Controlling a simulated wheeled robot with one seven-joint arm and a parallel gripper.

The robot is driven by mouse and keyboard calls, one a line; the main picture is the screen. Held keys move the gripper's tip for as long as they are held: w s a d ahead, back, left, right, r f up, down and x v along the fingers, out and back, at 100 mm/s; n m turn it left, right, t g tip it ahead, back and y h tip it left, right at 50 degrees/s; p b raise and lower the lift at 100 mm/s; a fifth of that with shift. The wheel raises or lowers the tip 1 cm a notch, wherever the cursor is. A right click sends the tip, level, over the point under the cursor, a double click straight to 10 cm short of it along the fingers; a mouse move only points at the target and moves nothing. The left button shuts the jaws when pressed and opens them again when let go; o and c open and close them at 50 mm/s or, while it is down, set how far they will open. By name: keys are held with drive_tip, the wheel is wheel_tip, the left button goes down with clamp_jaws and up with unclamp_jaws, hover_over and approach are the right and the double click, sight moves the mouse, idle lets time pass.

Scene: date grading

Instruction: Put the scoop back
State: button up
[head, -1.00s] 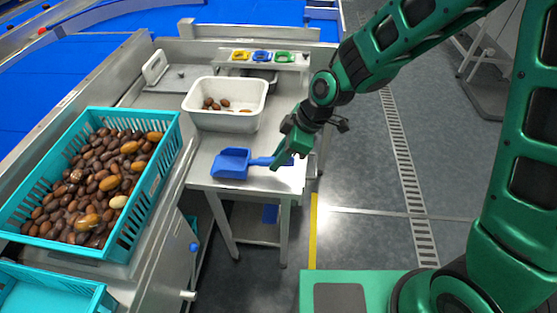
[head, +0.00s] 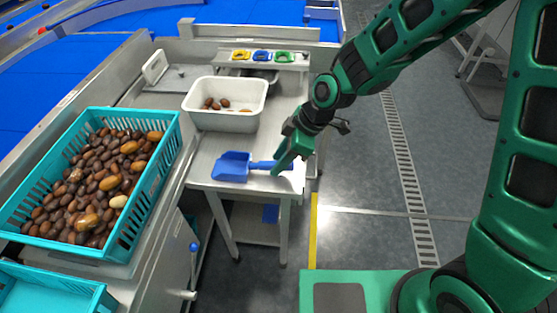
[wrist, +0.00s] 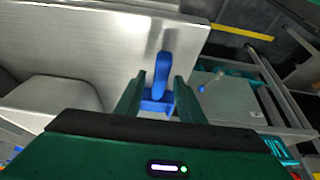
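The blue scoop (head: 232,168) is at the near end of the steel side table (head: 207,160), its pan to the left and its handle pointing right. The pan looks tilted; whether it touches the table is unclear. My gripper (head: 279,168) is at the handle from above, with its green fingers on either side. In the wrist view my gripper (wrist: 160,88) has the blue handle (wrist: 163,70) between its fingers, and a wider blue part spans the gap, so it looks shut on the scoop. The pan is hidden there behind the gripper body.
A white tub (head: 225,119) with a few dates stands behind the scoop. A rack (head: 262,58) with yellow, blue and green pieces is at the back. A teal crate (head: 150,178) full of dates is at left. Open floor lies right of the table.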

drive_tip(key=v, duration=1.1)
drive_tip(key=s+d+r+m+t+h, duration=0.15)
drive_tip(key=d+m, duration=0.35)
drive_tip(key=d, duration=0.5)
drive_tip(key=s+d+r+m+h, duration=0.15)
drive_tip(key=d+m, duration=0.35)
drive_tip(key=d, duration=0.6)
drive_tip(key=s+d+r+m+g+h, duration=0.2)
drive_tip(key=s+d+m, duration=1.1)
drive_tip(key=s+d, duration=0.3)
drive_tip(key=shift+s+d+m, duration=0.3)
drive_tip(key=shift+s, duration=0.15)
